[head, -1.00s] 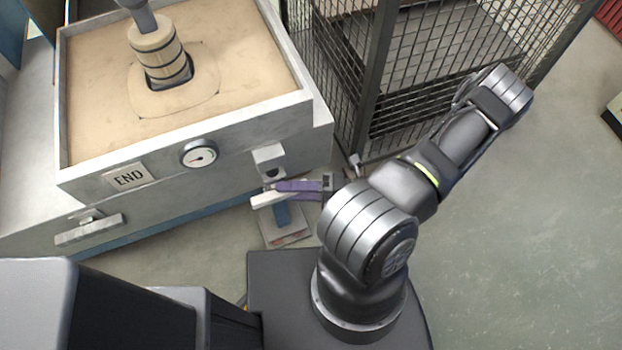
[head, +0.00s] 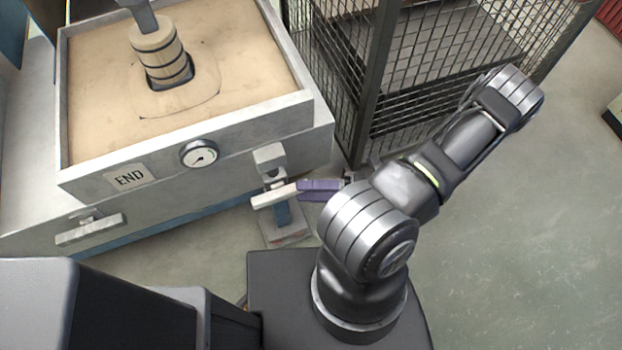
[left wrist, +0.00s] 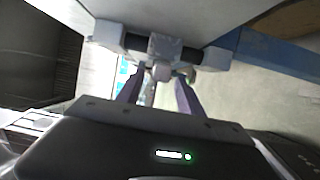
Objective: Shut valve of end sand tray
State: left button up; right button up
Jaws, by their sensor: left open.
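The sand tray marked END (head: 129,178) stands at the left in the head view. My right gripper is in neither view.
A round gauge (head: 199,154) sits on the tray's front. A wooden-looking ribbed piece (head: 160,55) stands in the sand. A bar handle (head: 88,230) is at lower left. A wire-mesh cage (head: 430,80) stands behind my arm.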

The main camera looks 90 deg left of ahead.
pick_arm(q)
jog(key=w, duration=0.3)
jog(key=shift+w+d, duration=0.1)
jog(key=shift+d, duration=0.05)
jog(key=shift+f, duration=0.1)
dwell(0.4)
jog(key=w+d+f+n+t+h, duration=0.2)
jog(key=w+d+f+n+t, duration=0.25)
jog(key=d, duration=0.35)
jog(key=w+d+f+n+t+h, duration=0.2)
jog(key=w+d+f+n+t, duration=0.3)
jog(key=d, duration=0.4)
jog(key=w+d+f+n+t+h, duration=0.1)
jog(key=w+d+f+n+t, duration=0.3)
jog(key=w+d, duration=0.3)
jog(key=w+d+r+n+t, duration=0.3)
jog(key=w+d+n+t, duration=0.35)
jog(key=w+d, duration=0.2)
notch_tip(320, 180, up, 16)
jog(key=g+p, duration=0.1)
jog(key=p, duration=1.5)
jog(key=shift+w+a+n+h+p, duration=0.25)
jog(key=shift+a+n+h+p, duration=0.1)
jog(key=shift+a+n+h, duration=0.05)
